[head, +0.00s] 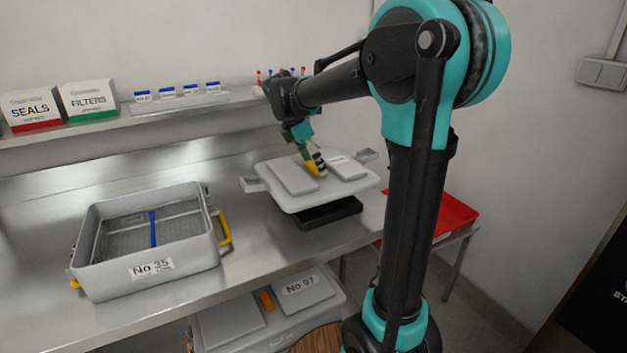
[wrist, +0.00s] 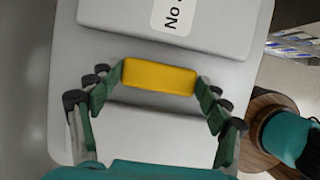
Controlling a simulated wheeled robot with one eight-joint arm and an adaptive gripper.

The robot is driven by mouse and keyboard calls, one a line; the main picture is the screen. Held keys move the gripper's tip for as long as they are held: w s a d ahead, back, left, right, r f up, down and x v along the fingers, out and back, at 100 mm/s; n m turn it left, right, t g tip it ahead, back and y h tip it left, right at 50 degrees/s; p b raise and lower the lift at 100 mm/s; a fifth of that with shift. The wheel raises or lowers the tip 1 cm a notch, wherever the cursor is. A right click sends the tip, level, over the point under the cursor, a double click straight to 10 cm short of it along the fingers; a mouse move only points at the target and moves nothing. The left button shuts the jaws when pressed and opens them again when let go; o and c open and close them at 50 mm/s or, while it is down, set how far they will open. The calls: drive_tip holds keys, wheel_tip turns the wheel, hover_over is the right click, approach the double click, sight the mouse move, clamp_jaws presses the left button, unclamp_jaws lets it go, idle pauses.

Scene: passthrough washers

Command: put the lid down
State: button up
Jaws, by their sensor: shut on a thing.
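The lid (head: 296,205) is a light grey plate with two raised panels and side latches. It is held level in the head view, above a black tray-like thing (head: 329,213) on the bench. My gripper (head: 312,165) is shut on the lid's yellow handle (head: 312,171). In the wrist view my gripper's fingers (wrist: 160,85) are at both ends of the yellow handle (wrist: 159,77), and the lid (wrist: 63,120) fills most of the picture. A label starting "No" (wrist: 172,14) is partly cut off. The lid's underside is hidden.
An open grey box (head: 150,268) labelled No 35 stands left on the steel bench (head: 250,258), with mesh and a blue divider inside. A lidded box No 97 (head: 315,300) is below. A red tray (head: 455,217) is at right. A shelf (head: 60,135) holds cartons behind.

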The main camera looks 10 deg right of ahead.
sight(310, 172)
drive_tip(key=shift+f, duration=2.95)
drive_tip(key=o, duration=1.9)
drive_tip(key=shift+f, duration=0.1)
drive_tip(key=v, duration=1.2)
drive_tip(key=shift+a, duration=0.1)
